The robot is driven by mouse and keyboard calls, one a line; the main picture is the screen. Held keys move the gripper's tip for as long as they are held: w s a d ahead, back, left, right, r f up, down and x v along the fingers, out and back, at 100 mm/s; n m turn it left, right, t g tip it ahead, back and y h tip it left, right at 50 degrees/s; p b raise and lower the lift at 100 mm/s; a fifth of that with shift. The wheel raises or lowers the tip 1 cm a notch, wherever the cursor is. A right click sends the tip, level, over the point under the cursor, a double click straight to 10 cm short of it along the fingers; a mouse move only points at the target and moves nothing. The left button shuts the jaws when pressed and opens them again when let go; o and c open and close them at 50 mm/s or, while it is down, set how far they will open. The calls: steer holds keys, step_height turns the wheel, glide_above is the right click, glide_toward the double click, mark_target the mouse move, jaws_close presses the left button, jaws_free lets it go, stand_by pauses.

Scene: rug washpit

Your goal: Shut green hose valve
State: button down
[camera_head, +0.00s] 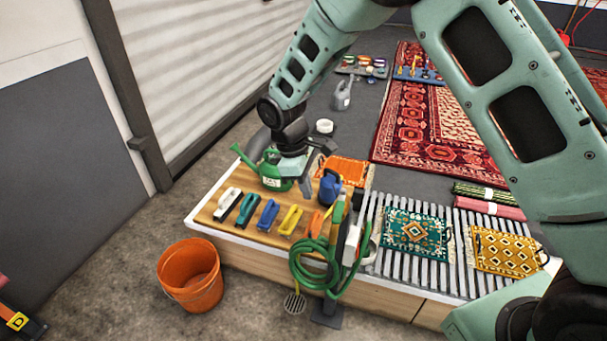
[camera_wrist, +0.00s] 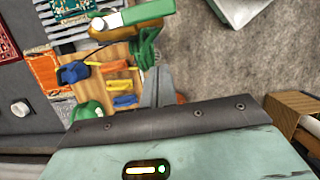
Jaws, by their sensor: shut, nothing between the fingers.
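The green hose (camera_head: 312,268) hangs in a coil at the front edge of the bench, beside a post with green, orange and white parts (camera_head: 338,216). I cannot make out which part is the valve or how it is set. In the wrist view, the hose (camera_wrist: 146,45) lies past my fingertips, near a long green and white piece (camera_wrist: 140,15) with a tan end. My gripper (camera_head: 305,190) is shut and empty above the bench, behind the post and apart from it. Its fingers (camera_wrist: 160,75) also show in the wrist view.
A green watering can (camera_head: 274,170), a blue jug (camera_head: 330,187) and several coloured brushes (camera_head: 268,214) stand on the wooden board around my gripper. Slats with small rugs (camera_head: 416,234) lie to the right. An orange bucket (camera_head: 190,275) stands on the floor at front left.

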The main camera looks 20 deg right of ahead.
mark_target(340, 205)
steer(key=s+d+f, duration=0.2)
steer(key=d+f, duration=0.1)
steer(key=d, duration=0.1)
steer(key=shift+s+f+p, duration=0.3)
steer(key=shift+s+p, duration=0.05)
steer(key=shift+p, duration=0.1)
steer(key=shift+d, duration=0.1)
steer(key=shift+s+d+n, duration=0.15)
steer(key=shift+n, duration=0.15)
